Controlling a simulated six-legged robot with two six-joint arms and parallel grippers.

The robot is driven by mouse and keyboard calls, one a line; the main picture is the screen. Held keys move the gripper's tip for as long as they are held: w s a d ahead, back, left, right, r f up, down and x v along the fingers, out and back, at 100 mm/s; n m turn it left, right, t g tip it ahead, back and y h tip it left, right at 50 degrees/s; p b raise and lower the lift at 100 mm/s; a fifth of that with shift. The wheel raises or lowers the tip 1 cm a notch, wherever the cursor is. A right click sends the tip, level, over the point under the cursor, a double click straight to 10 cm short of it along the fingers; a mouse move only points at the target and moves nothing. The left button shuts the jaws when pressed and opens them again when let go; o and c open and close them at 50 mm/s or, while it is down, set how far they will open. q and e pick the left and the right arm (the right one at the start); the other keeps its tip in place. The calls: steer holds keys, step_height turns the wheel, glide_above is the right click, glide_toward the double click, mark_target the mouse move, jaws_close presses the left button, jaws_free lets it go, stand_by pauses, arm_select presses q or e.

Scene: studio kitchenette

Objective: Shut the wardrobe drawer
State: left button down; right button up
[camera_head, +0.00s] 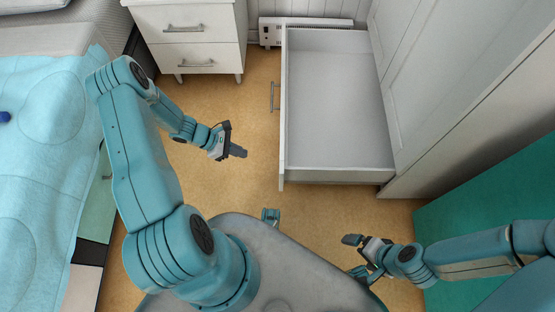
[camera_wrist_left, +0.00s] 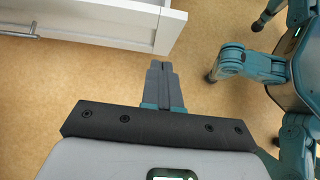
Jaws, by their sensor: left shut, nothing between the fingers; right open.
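The white wardrobe drawer (camera_head: 335,177) is pulled far out from the wardrobe (camera_head: 425,130), and its inside looks empty. Its front panel (camera_head: 284,120) faces left and carries a grey bar handle (camera_head: 273,97). My left gripper (camera_head: 240,152) is shut and empty, left of the front panel and apart from it. In the left wrist view the closed fingers (camera_wrist_left: 163,68) point toward the panel's corner (camera_wrist_left: 172,30), and the handle (camera_wrist_left: 20,32) shows at the upper left. My right gripper (camera_head: 354,256) is open, below the drawer's near side in the head view, and touches nothing.
A white nightstand (camera_head: 192,35) stands at the back left, beside a heater (camera_head: 268,32) on the wall. A bed with a blue cover (camera_head: 45,150) lines the left. A green surface (camera_head: 480,200) is at the right. The wooden floor (camera_head: 245,185) left of the drawer is clear.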

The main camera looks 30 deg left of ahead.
arm_select(q)
steer(key=r+b+x, duration=0.1)
steer(key=x, duration=0.5)
steer(key=d+b+x, duration=0.1)
steer(key=b+x, duration=0.1)
steer(key=x, duration=0.4)
steer(key=shift+w+d+r, duration=0.3)
steer(key=shift+w+r, duration=0.05)
steer(key=shift+r, duration=0.1)
arm_select(e)
steer(key=f, duration=0.3)
steer(key=shift+s+a+f, duration=0.1)
steer(key=shift+s+f, duration=0.05)
steer(key=shift+s, duration=0.05)
arm_select(q)
steer(key=shift+d, duration=0.1)
